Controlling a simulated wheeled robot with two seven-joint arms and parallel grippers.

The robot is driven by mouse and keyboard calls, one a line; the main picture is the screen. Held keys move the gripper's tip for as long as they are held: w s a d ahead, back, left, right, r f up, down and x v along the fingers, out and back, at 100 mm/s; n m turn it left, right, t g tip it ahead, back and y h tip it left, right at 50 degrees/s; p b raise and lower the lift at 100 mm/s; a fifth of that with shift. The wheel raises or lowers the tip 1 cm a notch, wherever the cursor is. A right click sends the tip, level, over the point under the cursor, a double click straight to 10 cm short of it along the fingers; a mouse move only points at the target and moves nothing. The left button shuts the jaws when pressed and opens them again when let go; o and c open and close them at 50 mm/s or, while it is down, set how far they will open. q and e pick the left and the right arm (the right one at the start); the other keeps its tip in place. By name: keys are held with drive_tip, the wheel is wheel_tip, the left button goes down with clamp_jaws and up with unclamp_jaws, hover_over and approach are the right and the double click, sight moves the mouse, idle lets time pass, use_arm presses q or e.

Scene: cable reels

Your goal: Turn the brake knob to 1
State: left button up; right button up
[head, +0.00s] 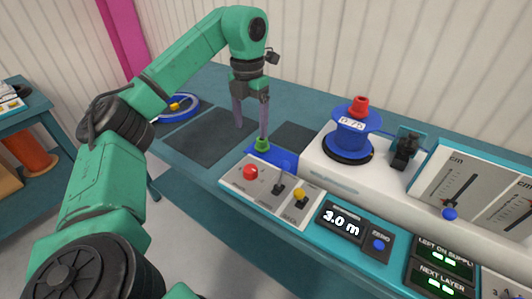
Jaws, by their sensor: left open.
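My left gripper (251,132) points down with its two purple-grey fingers apart and nothing between them. It is over the back left of the console, beside a green cone-shaped piece (262,145) on a blue block (272,158). The right fingertip is close to the green piece; I cannot tell if they touch. No knob with a readable brake label shows. My right gripper is not in view.
The console has a red button (250,172), a black lever (278,188), a yellow-topped lever (299,195), a display (341,220) reading 3.0 m and a blue zero button (378,244). A blue reel (352,135) stands behind. Sliders (449,213) are at right.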

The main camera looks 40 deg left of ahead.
use_arm(q)
drive_tip(key=b, duration=0.4)
hover_over(250, 168)
drive_tip(key=f, duration=0.6)
drive_tip(key=shift+s+f, duration=0.1)
drive_tip(key=shift+s, duration=0.25)
drive_tip(key=f, duration=0.7)
drive_tip(key=shift+w, duration=0.25)
drive_tip(key=shift+d+f, duration=0.1)
drive_tip(key=shift+f, duration=0.25)
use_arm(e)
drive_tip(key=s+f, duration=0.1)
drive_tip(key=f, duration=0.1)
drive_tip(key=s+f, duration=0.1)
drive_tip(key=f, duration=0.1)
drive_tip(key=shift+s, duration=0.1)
use_arm(q)
drive_tip(key=shift+c, duration=0.2)
clamp_jaws()
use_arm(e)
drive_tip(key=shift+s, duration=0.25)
